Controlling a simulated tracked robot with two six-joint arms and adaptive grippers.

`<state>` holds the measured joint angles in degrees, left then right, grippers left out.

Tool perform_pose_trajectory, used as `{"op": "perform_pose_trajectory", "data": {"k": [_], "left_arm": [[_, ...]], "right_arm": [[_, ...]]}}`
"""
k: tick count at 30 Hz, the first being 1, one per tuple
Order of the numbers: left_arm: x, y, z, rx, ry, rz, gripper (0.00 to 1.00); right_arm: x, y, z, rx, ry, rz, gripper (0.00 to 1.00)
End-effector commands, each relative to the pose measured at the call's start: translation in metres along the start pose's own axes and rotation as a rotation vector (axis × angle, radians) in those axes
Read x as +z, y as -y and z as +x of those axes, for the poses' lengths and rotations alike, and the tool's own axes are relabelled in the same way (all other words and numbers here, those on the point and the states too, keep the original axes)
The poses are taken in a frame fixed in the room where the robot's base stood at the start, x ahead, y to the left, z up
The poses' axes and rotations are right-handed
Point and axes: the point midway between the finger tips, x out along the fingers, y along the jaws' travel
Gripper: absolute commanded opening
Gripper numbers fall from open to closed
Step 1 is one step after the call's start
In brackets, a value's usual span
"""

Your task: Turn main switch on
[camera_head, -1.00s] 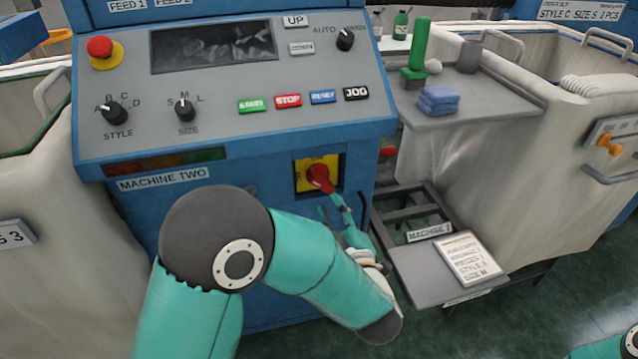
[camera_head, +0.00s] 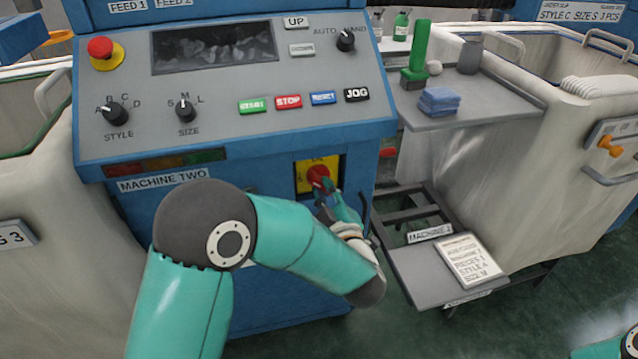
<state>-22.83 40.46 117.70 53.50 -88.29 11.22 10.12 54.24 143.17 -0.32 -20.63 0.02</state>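The main switch (camera_head: 317,174) is a red rotary knob on a yellow plate, set in the blue front of machine two below its control panel. My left gripper (camera_head: 328,200) is at the lower end of the knob, coming from below right. Its fingers overlap the knob's handle and hide the handle's tip. I cannot tell whether they are closed on it. My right gripper is out of view; only a bit of my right arm shows at the lower right corner.
The control panel (camera_head: 220,95) above has a red emergency button (camera_head: 101,47), dials and coloured push buttons. To the right are a grey shelf (camera_head: 500,100) with blue folded cloth (camera_head: 438,101) and a low tray (camera_head: 425,285) with a paper card. Cloth-sided bins stand on both sides.

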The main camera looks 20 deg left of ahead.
Motion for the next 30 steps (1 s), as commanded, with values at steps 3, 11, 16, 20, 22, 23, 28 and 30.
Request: {"op": "perform_pose_trajectory", "data": {"k": [3, 11, 16, 20, 22, 23, 28, 30], "left_arm": [[0.0, 0.002, 0.0, -0.004, 0.0, 0.002, 0.0], [0.0, 0.002, 0.0, -0.007, 0.001, 0.029, 0.0], [0.0, 0.002, 0.0, -0.008, 0.003, 0.114, 0.0], [0.0, 0.002, 0.0, -0.008, 0.003, 0.185, 0.0], [0.0, 0.002, 0.0, -0.008, 0.003, 0.222, 0.0], [0.0, 0.002, 0.0, -0.009, 0.003, 0.238, 0.0], [0.0, 0.003, 0.0, -0.009, 0.004, 0.329, 0.0], [0.0, 0.003, 0.0, -0.01, 0.004, 0.357, 0.0]], "right_arm": [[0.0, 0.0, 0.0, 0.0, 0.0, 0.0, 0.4], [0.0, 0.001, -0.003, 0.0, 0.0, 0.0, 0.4], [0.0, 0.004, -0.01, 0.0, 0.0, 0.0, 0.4], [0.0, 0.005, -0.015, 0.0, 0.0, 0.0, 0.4], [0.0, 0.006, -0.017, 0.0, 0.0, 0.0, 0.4], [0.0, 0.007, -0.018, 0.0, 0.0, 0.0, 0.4], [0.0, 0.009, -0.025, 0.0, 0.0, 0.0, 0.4], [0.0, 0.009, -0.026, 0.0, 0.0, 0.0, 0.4]]}}
